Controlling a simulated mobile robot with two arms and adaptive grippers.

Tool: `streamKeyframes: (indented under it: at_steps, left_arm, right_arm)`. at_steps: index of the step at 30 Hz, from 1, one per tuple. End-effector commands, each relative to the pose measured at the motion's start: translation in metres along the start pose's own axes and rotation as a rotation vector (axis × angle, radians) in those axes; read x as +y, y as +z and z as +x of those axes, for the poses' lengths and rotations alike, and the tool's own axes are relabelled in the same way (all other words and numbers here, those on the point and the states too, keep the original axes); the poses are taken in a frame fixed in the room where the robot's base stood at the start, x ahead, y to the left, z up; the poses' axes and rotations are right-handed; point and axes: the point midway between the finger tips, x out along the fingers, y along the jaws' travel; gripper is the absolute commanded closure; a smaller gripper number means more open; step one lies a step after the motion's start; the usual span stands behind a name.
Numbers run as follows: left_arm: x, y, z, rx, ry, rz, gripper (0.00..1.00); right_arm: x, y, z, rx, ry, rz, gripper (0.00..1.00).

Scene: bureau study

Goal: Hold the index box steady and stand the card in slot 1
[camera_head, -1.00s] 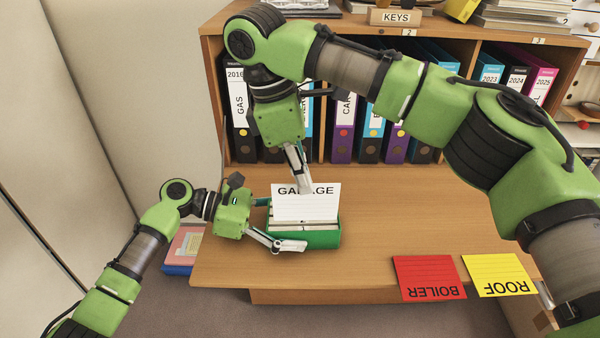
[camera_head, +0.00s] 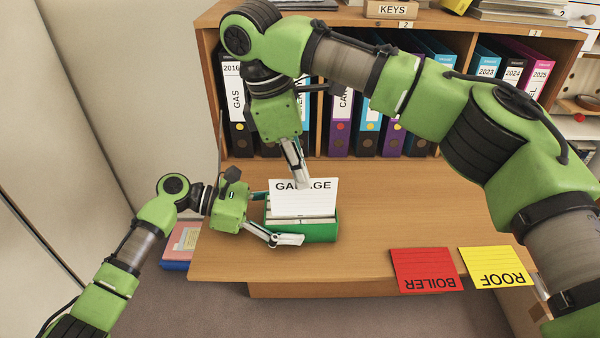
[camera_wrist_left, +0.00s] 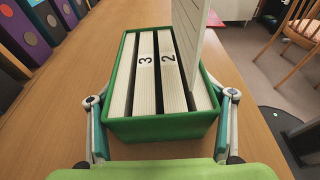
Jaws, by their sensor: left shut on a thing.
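The green index box (camera_head: 318,233) stands near the desk's left front edge, with white dividers inside. It also shows in the left wrist view (camera_wrist_left: 160,128), where two dividers are marked 3 and 2. My left gripper (camera_head: 275,217) is shut on the box, one finger along each side. The white GARAGE card (camera_head: 305,204) is upright over the box, its face to the head camera. My right gripper (camera_head: 301,180) is shut on its top edge from above. In the left wrist view the card (camera_wrist_left: 190,40) is at the right of divider 2; how deep its lower edge sits is unclear.
A red BOILER card (camera_head: 427,270) and a yellow ROOF card (camera_head: 496,266) lie at the desk's front right. Binders (camera_head: 340,128) fill the shelf behind. My right arm spans above the desk. The desk (camera_head: 400,215) right of the box is clear.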

Motion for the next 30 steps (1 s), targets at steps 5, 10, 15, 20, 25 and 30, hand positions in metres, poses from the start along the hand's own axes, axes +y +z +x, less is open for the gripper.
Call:
streamKeyframes:
  at_steps: [5, 10, 15, 20, 25, 30]
  left_arm:
    - [-0.0007, -0.0011, 0.0004, 0.002, -0.002, -0.001, 0.40]
    - [-0.0007, -0.0011, 0.0004, 0.002, -0.002, -0.001, 0.40]
    - [-0.0008, -0.0012, 0.0005, 0.002, -0.002, -0.001, 0.40]
    - [-0.0008, -0.0012, 0.0005, 0.002, -0.002, -0.001, 0.40]
    - [-0.0009, -0.0013, 0.0005, 0.002, -0.002, -0.001, 0.40]
    - [-0.0009, -0.0013, 0.0006, 0.002, -0.003, -0.001, 0.40]
  right_arm:
    - [0.0000, 0.0011, 0.0004, 0.000, 0.000, 0.000, 1.00]
    - [0.0000, 0.0010, 0.0004, 0.000, 0.000, 0.000, 1.00]
    - [0.0000, 0.0009, 0.0004, 0.000, 0.000, 0.000, 1.00]
    - [-0.0001, 0.0006, 0.0016, 0.000, 0.000, 0.000, 1.00]
    - [0.0000, -0.0001, 0.0047, 0.000, -0.001, 0.000, 1.00]
    - [-0.0003, -0.0010, 0.0082, 0.000, -0.002, 0.000, 1.00]
